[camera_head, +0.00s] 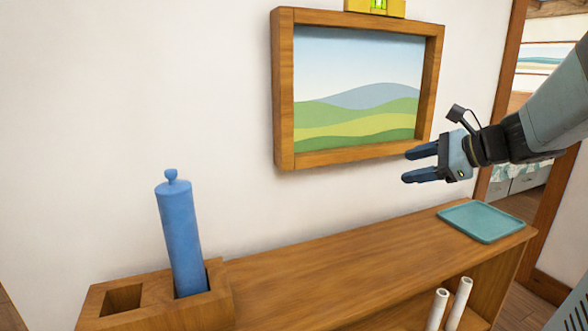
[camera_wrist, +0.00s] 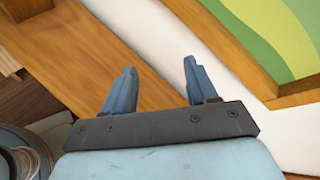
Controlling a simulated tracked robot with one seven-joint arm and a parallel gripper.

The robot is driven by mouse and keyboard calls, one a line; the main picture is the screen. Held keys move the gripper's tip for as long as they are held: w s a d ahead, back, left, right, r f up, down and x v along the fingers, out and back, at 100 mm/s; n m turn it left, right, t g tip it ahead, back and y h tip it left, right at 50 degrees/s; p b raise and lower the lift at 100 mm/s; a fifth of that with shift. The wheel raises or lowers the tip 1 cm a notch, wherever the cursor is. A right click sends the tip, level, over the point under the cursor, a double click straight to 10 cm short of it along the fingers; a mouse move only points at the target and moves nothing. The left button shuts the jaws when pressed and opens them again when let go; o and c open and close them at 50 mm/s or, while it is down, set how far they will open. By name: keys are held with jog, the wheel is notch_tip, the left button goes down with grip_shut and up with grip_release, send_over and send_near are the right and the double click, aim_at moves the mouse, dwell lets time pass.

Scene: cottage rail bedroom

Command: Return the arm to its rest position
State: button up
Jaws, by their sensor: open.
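My gripper (camera_head: 420,164) is open and empty, with its two dark blue fingers apart and pointing left in the head view. It hangs in the air above the wooden shelf unit (camera_head: 350,270), in front of the lower right corner of a framed landscape picture (camera_head: 360,95). In the wrist view my gripper (camera_wrist: 160,88) shows both fingers apart with nothing between them. My arm reaches in from the right edge of the head view.
A blue cylinder (camera_head: 180,235) with a knob stands slightly tilted in a slot of a wooden holder (camera_head: 150,313); the other slot is empty. A teal tray (camera_head: 482,221) lies at the shelf's right end. Two white rolls (camera_head: 448,305) stand below. A yellow level (camera_head: 376,6) tops the frame.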

jog(key=s+a+f+n+g+h, duration=0.1)
jog(key=s+n+h, duration=0.3)
jog(key=s+n, duration=0.4)
jog(key=s+a+f+n+g+h, duration=0.2)
jog(key=s+n+h, duration=0.3)
jog(key=s+n, duration=0.3)
jog(key=f+n, duration=0.1)
jog(key=n, duration=0.2)
jog(key=shift+s+f, duration=0.35)
